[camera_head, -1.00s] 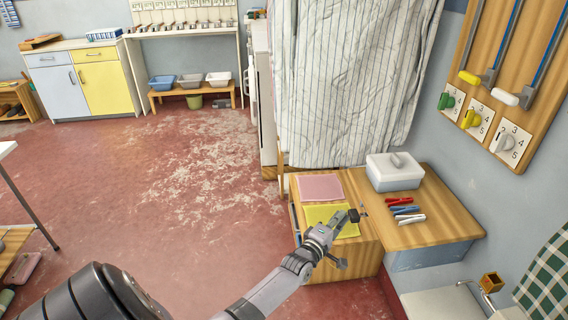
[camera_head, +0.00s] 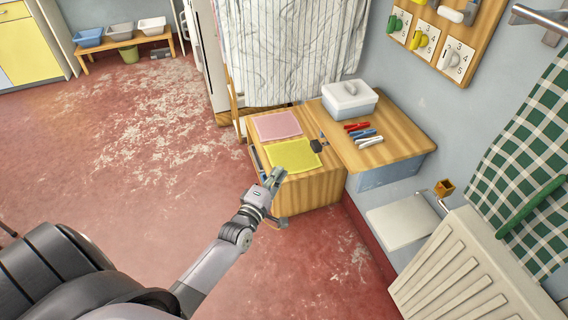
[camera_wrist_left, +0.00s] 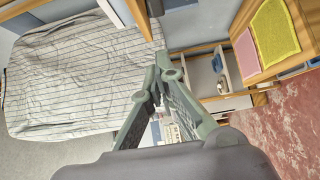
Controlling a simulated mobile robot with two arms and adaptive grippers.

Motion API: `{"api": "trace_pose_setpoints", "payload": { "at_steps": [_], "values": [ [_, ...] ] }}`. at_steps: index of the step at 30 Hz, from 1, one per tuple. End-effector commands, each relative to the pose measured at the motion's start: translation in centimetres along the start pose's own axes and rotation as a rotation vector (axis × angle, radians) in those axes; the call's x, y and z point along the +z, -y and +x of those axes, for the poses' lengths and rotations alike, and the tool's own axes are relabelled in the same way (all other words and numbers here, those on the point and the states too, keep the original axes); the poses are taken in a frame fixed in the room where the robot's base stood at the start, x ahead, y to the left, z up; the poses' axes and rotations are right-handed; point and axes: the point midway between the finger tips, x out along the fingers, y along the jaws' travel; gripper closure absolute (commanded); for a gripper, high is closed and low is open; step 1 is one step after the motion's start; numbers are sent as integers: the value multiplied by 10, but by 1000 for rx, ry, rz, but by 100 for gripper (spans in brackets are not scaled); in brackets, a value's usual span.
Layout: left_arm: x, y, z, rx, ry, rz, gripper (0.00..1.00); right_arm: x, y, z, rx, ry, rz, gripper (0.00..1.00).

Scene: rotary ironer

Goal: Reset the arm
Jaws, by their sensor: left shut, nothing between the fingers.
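My left gripper (camera_head: 275,179) is shut and empty. It hangs over the floor in front of the low wooden cabinet, on the near left side of the yellow cloth. In the left wrist view its two fingers (camera_wrist_left: 158,68) meet at the tips with nothing held. The left arm comes in from the bottom of the head view. My right gripper does not show in either view.
A yellow cloth (camera_head: 294,155) and a pink cloth (camera_head: 278,125) lie on the low cabinet. A white radiator (camera_head: 470,275) is at lower right. The red floor (camera_head: 130,160) at left is clear.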

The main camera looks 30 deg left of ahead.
Motion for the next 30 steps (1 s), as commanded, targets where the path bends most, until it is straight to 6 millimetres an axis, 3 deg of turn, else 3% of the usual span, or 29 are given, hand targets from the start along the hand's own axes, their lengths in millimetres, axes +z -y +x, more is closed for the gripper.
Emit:
{"api": "trace_pose_setpoints", "payload": {
  "at_steps": [8, 11, 14, 17, 21, 23, 27, 30],
  "values": [
    [0, 3, -6, -8, 1, 9, 100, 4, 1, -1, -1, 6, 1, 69],
    [4, 27, -12, -64, 11, 69, 100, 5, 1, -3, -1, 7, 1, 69],
    [11, 77, -28, -182, 42, 201, 100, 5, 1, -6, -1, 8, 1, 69],
    [22, 143, -59, -338, 114, 389, 100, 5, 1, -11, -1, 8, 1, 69],
    [35, 231, -122, -547, 267, 655, 100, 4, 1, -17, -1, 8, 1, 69],
    [40, 264, -154, -628, 351, 764, 100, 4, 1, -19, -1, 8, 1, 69],
    [48, 330, -239, -790, 583, 1004, 100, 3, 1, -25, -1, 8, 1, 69],
    [52, 366, -307, -881, 778, 1158, 100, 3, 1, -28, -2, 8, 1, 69]
  ]
}}
